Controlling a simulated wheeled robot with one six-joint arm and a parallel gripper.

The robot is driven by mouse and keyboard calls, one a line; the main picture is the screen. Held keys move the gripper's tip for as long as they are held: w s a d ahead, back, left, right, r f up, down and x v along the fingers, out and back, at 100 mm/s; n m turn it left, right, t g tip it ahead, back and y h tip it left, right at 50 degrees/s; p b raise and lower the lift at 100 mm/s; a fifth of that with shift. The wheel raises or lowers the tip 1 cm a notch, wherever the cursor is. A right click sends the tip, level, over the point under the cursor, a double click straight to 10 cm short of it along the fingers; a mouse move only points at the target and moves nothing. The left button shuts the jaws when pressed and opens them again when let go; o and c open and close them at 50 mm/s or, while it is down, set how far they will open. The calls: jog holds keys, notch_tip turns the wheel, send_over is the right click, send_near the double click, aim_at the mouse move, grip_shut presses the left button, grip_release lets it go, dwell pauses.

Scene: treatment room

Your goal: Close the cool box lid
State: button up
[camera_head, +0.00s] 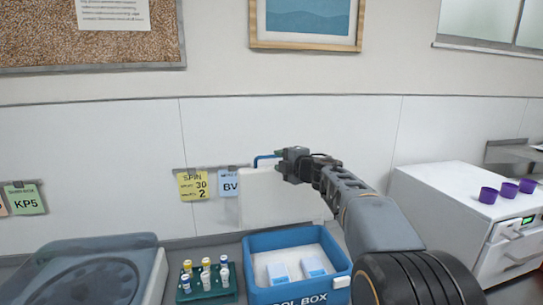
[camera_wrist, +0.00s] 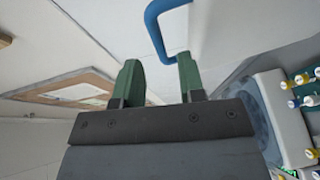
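The blue cool box (camera_head: 262,297) stands on the counter, its lid open. The pale lid (camera_head: 285,209) is raised upright behind the box, against the wall side. A blue handle (camera_head: 262,159) shows at the lid's top edge; it also shows in the wrist view as a bent bar (camera_wrist: 155,28). My gripper (camera_head: 283,153) is at the lid's top, by the handle. In the wrist view its green fingers (camera_wrist: 160,76) are apart, with the handle just beyond their tips and partly hidden by the right finger. I cannot tell whether they touch it.
Two pale packs (camera_head: 296,271) lie inside the box. A green rack of capped tubes (camera_head: 207,283) and a grey centrifuge-like machine (camera_head: 100,272) stand to the left. A white cabinet (camera_head: 440,208) with purple cups (camera_head: 507,192) stands to the right. Cards (camera_head: 193,185) hang on the wall behind.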

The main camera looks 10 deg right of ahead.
aim_at(271, 157)
jog(key=shift+p+x, duration=0.45)
jog(key=shift+x, duration=2.25)
jog(key=shift+c, duration=0.2)
grip_shut()
